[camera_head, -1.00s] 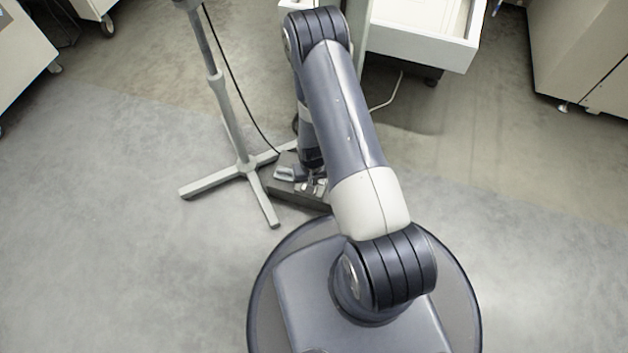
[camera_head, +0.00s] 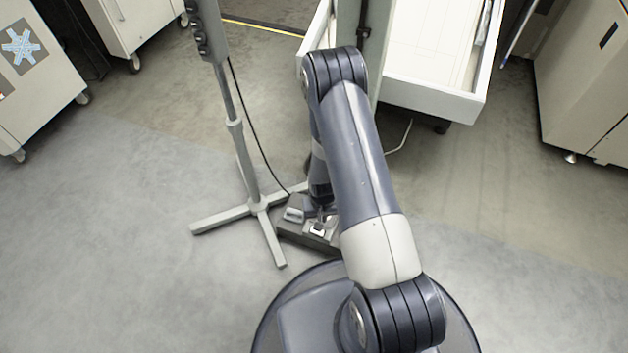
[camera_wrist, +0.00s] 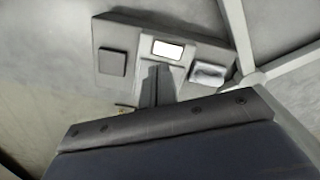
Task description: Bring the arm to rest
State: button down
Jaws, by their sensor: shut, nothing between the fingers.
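My arm reaches forward and bends down at the elbow in the head view. My gripper (camera_head: 322,212) points down at a low grey pedal box (camera_head: 306,238) on the floor and is partly hidden behind my arm. In the wrist view the shut, empty fingers (camera_wrist: 157,84) are over the middle of the pedal box (camera_wrist: 122,72), just by a white-faced pedal (camera_wrist: 168,49). Whether they touch it I cannot tell. A dark pad (camera_wrist: 112,62) and a pale pedal (camera_wrist: 208,74) are on either side.
A grey stand (camera_head: 258,203) with a cross foot and hanging cable is close left of my arm. An open white drawer (camera_head: 432,97) and a grey post are beyond the elbow. Cabinets stand at far left (camera_head: 38,70) and right (camera_head: 590,80). Floor to both sides is clear.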

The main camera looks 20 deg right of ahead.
jog(key=shift+f+b, duration=2.2)
jog(key=shift+f, duration=1.35)
jog(key=shift+r, duration=0.3)
